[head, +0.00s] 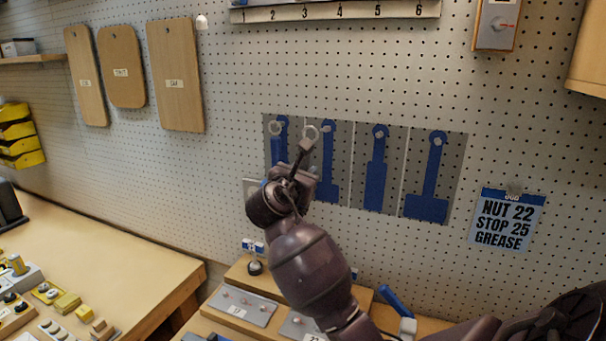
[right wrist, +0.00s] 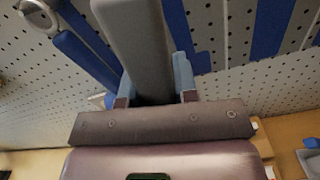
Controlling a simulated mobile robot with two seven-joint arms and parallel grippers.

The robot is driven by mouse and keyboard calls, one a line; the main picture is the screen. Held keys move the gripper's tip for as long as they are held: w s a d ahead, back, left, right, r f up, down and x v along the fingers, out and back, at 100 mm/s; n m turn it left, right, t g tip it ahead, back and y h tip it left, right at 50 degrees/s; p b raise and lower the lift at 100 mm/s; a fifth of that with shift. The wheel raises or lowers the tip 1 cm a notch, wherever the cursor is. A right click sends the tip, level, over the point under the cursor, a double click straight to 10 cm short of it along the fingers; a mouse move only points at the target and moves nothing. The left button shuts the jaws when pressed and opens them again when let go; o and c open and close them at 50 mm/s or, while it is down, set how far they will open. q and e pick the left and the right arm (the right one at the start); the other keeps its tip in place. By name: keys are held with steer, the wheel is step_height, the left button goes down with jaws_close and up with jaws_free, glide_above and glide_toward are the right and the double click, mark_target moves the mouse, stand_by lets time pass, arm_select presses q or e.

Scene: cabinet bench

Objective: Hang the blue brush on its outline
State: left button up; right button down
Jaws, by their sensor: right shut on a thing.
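My right gripper (head: 291,178) is in front of the left part of a grey panel (head: 352,150) on the pegboard. The bar fills the middle of the right wrist view (right wrist: 140,45). The panel has several blue tool outlines, including a wide-based one (head: 428,205) at the right. A blue-handled thing with a ring (head: 275,128) is at the leftmost outline, partly behind my gripper. A blue handle with a pale head (head: 395,302) is on the bench; I cannot tell whether it is the brush.
Grey plates (head: 243,306) on a wooden block stand below my right arm. Cutting boards (head: 175,75) hang at the left. A notice (head: 507,219) hangs right of the panel. A numbered rail (head: 335,11) is above.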

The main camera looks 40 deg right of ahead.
mark_target(319, 163)
steer(key=shift+f+x, duration=0.1)
steer(key=shift+x, duration=1.25)
steer(key=shift+f+x, duration=0.15)
steer(key=shift+x, duration=1.2)
steer(key=shift+w+d+f+b, duration=0.1)
steer(key=shift+d+f+b, duration=0.2)
steer(key=shift+b, duration=0.5)
steer(key=shift+w+d+r+p, duration=0.15)
steer(key=shift+w+d+p, duration=0.05)
steer(key=shift+d+p, duration=0.2)
arm_select(q)
steer(key=shift+w+d+r+p, duration=0.1)
steer(key=shift+w+r+p, duration=0.2)
steer(key=shift+r+p, duration=0.1)
arm_select(e)
steer(key=shift+w+d, duration=0.15)
steer(key=shift+d, duration=0.1)
arm_select(q)
steer(key=shift+s+f, duration=0.3)
steer(key=shift+f, duration=0.15)
arm_select(e)
steer(key=shift+f, duration=0.25)
arm_select(q)
steer(key=shift+r, duration=0.1)
arm_select(e)
steer(key=c, duration=0.8)
jaws_free()
steer(key=shift+a, duration=0.1)
